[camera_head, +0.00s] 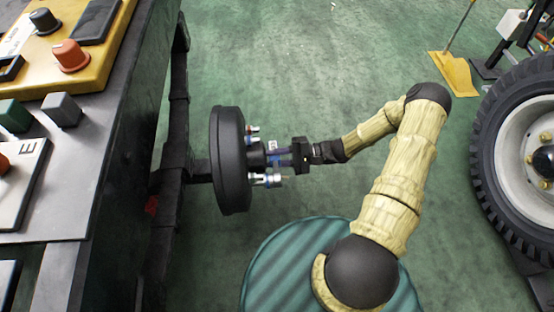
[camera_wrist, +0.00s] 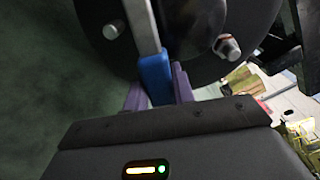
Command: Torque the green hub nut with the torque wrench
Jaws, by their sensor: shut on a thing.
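My gripper (camera_head: 281,155) is in front of the black wheel hub (camera_head: 230,165) in the head view. In the wrist view, its purple fingers (camera_wrist: 157,88) are shut on the blue grip (camera_wrist: 153,76) of a tool with a flat grey metal shaft (camera_wrist: 142,24), which I take for the torque wrench. The shaft runs up across the hub face (camera_wrist: 185,60) and out of the picture, so its working end is hidden. Silvery studs or nuts stand on the hub, one at right (camera_wrist: 228,47) and one at left (camera_wrist: 111,31). I cannot make out a green nut.
A grey workbench (camera_head: 60,185) with a yellow control box (camera_head: 100,60) and button boxes is at left. A dark frame post (camera_head: 178,110) stands behind the hub. A large tyre (camera_head: 490,125) stands at right.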

